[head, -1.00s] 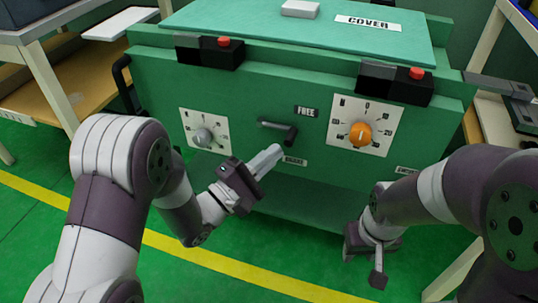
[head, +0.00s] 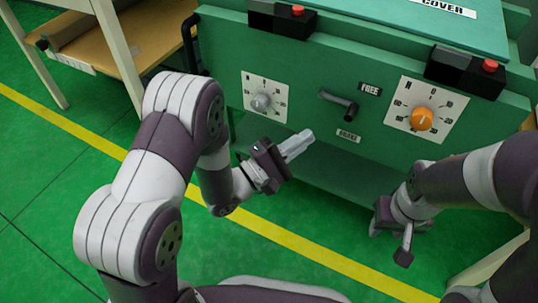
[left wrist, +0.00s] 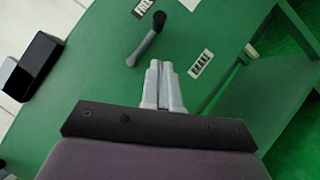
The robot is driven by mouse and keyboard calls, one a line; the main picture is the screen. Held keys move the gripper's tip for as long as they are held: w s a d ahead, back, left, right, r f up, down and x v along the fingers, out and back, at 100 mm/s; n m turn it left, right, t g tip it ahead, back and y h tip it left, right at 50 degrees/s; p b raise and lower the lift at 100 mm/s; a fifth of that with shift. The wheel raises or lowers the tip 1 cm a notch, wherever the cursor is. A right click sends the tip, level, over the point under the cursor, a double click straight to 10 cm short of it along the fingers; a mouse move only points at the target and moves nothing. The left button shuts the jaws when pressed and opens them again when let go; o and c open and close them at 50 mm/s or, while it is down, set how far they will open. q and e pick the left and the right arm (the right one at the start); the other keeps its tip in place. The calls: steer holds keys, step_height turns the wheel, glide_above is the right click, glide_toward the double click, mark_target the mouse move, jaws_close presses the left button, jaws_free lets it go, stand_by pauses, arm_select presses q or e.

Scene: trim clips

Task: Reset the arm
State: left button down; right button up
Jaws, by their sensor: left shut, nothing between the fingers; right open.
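My left gripper (head: 297,145) is shut and empty in the head view, in front of the green machine (head: 225,60). In the left wrist view its fingers (left wrist: 165,75) lie together, pointing toward the machine's front panel. The black lever handle (head: 340,102) is above and to the right of its fingertips in the head view, apart from them. It also shows in the left wrist view (left wrist: 147,45). My right gripper (head: 390,235) hangs low at the right, below the orange knob, with its fingers open and partly hidden by its own wrist.
A grey knob (head: 262,101) and an orange knob (head: 422,119) sit on white dial plates. Black boxes with red buttons (head: 297,10) line the machine's top edge. A wooden-shelved table (head: 110,48) stands at the left. Green floor with a yellow line (head: 275,232) is clear in front.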

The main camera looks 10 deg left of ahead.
arm_select(q)
steer(key=p+v, duration=0.2)
steer(key=v, duration=0.4)
step_height(320, 180, down, 13)
steer(key=a+m+g+y, duration=0.3)
steer(key=m+g+y, duration=0.2)
steer(key=m+y, duration=0.2)
steer(key=s+a+r+m+g+y+p, duration=0.4)
steer(key=s+a+m+g+y+p, duration=0.15)
steer(key=a+y, duration=0.35)
steer(key=s+a+r+m+g+p, duration=0.15)
steer(key=s+r+g+p, duration=0.35)
steer(key=r, duration=0.5)
step_height(320, 180, up, 46)
steer(key=d+t+p, duration=0.1)
steer(key=t+p, duration=0.2)
steer(key=p, duration=3.6)
steer(key=shift+w+n+p, duration=0.3)
steer(key=shift+p, duration=0.1)
